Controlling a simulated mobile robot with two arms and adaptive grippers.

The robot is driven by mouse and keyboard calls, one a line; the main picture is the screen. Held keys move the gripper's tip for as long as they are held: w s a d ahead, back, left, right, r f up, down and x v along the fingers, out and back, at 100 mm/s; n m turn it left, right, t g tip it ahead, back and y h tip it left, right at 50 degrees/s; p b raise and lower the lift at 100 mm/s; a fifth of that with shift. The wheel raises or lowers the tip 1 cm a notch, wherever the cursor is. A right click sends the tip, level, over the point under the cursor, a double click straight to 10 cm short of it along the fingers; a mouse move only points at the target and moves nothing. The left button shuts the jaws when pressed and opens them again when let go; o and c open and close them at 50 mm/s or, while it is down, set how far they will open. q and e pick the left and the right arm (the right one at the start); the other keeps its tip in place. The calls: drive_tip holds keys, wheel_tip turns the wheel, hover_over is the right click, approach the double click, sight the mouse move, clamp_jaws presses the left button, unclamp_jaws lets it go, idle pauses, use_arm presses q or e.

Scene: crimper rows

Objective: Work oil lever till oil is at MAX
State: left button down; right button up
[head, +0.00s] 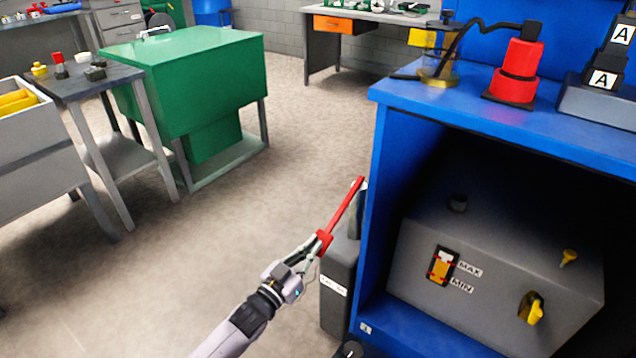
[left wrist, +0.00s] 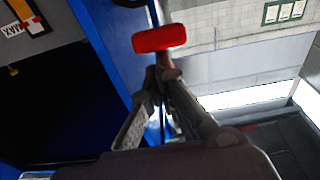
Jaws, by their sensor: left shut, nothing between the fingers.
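The oil lever (head: 345,205) is a red bar with a red cross grip at its near end, tilted up beside the blue cabinet's left side. My left gripper (head: 313,248) is at that grip, fingers shut with nothing between them. In the left wrist view, the red grip (left wrist: 159,38) lies across just beyond the fingertips (left wrist: 163,75); whether they touch is unclear. The oil gauge (head: 441,267) on the grey tank (head: 400,272) shows orange in its lower part and white above, labelled MAX and MIN. The exact level is too small to read. My right gripper is not in view.
The blue cabinet (head: 378,160) stands close right of my left arm, with a red bottle jack (head: 517,72) on top. A green cabinet (head: 190,75) is at back left. Open floor lies between.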

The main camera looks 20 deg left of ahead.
use_arm(q)
drive_tip(key=shift+s+f, duration=0.25)
drive_tip(key=shift+f, duration=0.5)
drive_tip(key=shift+s+a+f, duration=0.1)
drive_tip(key=shift+s, duration=0.25)
drive_tip(key=r+v, duration=0.1)
drive_tip(key=v, duration=0.9)
drive_tip(key=shift+s+a+r, duration=0.2)
drive_tip(key=shift+s+a, duration=0.05)
drive_tip(key=shift+s, duration=0.1)
